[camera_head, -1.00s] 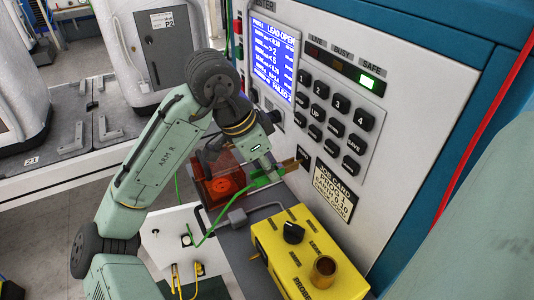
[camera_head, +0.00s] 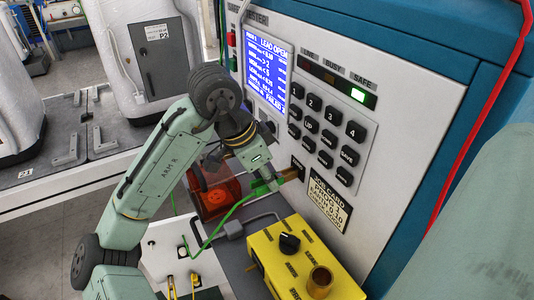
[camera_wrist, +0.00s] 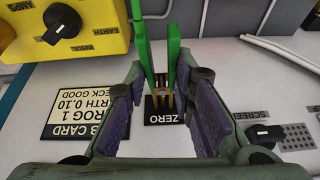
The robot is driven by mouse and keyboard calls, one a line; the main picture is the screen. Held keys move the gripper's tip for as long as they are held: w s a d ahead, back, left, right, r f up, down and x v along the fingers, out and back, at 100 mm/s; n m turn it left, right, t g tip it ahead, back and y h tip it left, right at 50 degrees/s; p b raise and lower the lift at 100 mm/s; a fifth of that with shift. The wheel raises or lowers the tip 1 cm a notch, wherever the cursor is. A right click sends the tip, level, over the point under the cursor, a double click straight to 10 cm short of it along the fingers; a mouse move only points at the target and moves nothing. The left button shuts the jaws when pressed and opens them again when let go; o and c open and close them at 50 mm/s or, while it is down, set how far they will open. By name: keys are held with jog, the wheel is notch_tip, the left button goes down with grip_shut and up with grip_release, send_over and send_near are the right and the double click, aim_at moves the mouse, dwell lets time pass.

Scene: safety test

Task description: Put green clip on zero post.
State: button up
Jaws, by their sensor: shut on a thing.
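The green clip (camera_head: 262,187) is in my gripper (camera_head: 265,177), beside the test station's front panel. Its green cable trails down and to the left. In the wrist view the clip (camera_wrist: 172,58) stands between the purple-padded fingers of my gripper (camera_wrist: 163,108). The brass zero post (camera_wrist: 163,98) sticks out at the black ZERO label (camera_wrist: 166,118), right at the clip's tips. I cannot tell whether the clip touches or grips the post. In the head view the brass post (camera_head: 289,174) is just right of the clip.
A yellow box (camera_head: 290,262) with a black knob and brass cylinder stands in front of the panel. An orange-red translucent box (camera_head: 214,196) is left of the clip. The job card (camera_head: 328,203) and keypad (camera_head: 326,135) are on the panel. The screen (camera_head: 266,74) reads LEAD OPEN.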

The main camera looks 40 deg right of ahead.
dwell(0.3)
jog(key=o, duration=1)
jog(key=shift+r, duration=0.1)
jog(key=v, duration=1.2)
